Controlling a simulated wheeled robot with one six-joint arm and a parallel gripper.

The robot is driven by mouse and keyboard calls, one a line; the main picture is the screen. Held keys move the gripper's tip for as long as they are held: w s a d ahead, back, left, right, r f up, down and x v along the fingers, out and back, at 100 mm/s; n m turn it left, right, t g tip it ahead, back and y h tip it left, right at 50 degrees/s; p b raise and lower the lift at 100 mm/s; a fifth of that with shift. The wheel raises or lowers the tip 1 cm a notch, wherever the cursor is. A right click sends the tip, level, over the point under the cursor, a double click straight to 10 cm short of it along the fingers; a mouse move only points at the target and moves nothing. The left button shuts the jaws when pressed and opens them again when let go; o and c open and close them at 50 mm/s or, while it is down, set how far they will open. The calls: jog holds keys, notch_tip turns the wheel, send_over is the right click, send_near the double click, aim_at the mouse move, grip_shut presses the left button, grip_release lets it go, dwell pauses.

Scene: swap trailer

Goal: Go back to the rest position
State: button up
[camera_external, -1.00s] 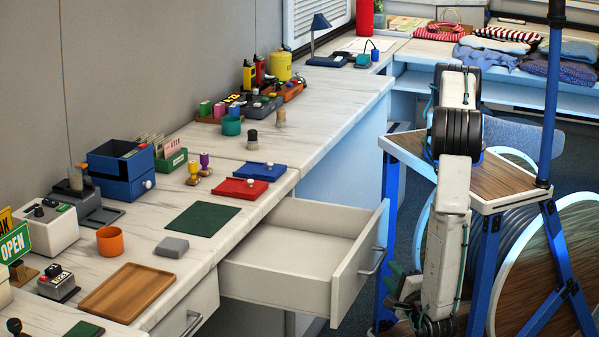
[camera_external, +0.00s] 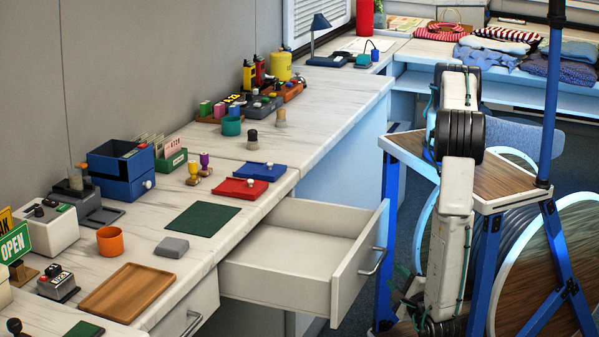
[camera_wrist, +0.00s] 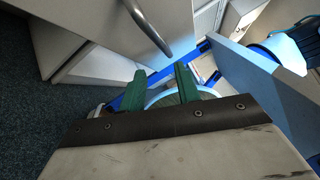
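My gripper (camera_wrist: 161,86) shows in the wrist view as two green fingers standing apart, with nothing held between them. It is low, near the floor, by the drawer fronts and blue frame bars. In the external view my white and black arm hangs folded at the right, in front of the wood-topped blue stand, and the gripper is mostly hidden at its lower end. The arm is apart from the pulled-out drawer (camera_external: 294,284); the drawer looks empty inside.
The open drawer sticks out left of my arm, with its metal handle (camera_external: 373,261) facing me. The counter (camera_external: 315,136) carries trays, stamps, boxes and an orange cup (camera_external: 110,241). The blue stand (camera_external: 516,190) is close on the right.

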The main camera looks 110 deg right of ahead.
jog(key=d+r+m+g+y, duration=0.3)
jog(key=r+m+y, duration=0.3)
jog(key=r+m, duration=0.6)
jog(key=d+r+m+g+y, duration=0.3)
jog(key=r+m+y, duration=0.4)
jog(key=r, duration=1)
jog(key=s+d+r+m+t+y, duration=0.3)
jog(key=d+r+m, duration=0.3)
jog(key=r, duration=0.3)
jog(key=s+d+r+m+t+y, duration=0.3)
jog(key=s+d+r+m+t, duration=0.2)
jog(key=r, duration=0.4)
jog(key=shift+s+d+r+m, duration=0.2)
jog(key=shift+s+d+m, duration=0.45)
jog(key=shift+d, duration=0.5)
